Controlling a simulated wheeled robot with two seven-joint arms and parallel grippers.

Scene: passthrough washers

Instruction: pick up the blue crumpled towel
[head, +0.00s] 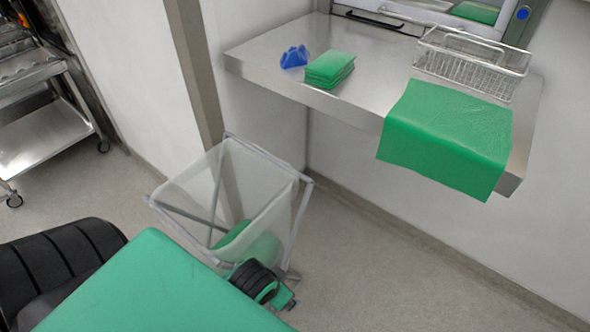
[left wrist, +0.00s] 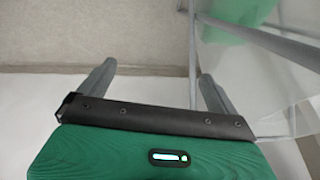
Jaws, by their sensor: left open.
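The blue crumpled towel (head: 294,56) is a small peaked heap on the steel shelf, near its left end. It sits just left of a folded green stack, and I cannot tell whether they touch. My left gripper (left wrist: 157,72) is open, its two grey fingers spread with nothing between them. In the head view my left wrist is low, below the shelf and beside the mesh hamper, well away from the towel; the fingers are hard to make out there. The towel is not in the left wrist view. My right gripper is in neither view.
The steel shelf (head: 262,55) also holds the green stack (head: 330,69), a wire basket (head: 470,66) and a green cloth (head: 445,135) hanging over its front edge. The framed hamper (head: 185,188) with green cloth inside stands below. A steel cart (head: 40,138) is at far left.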

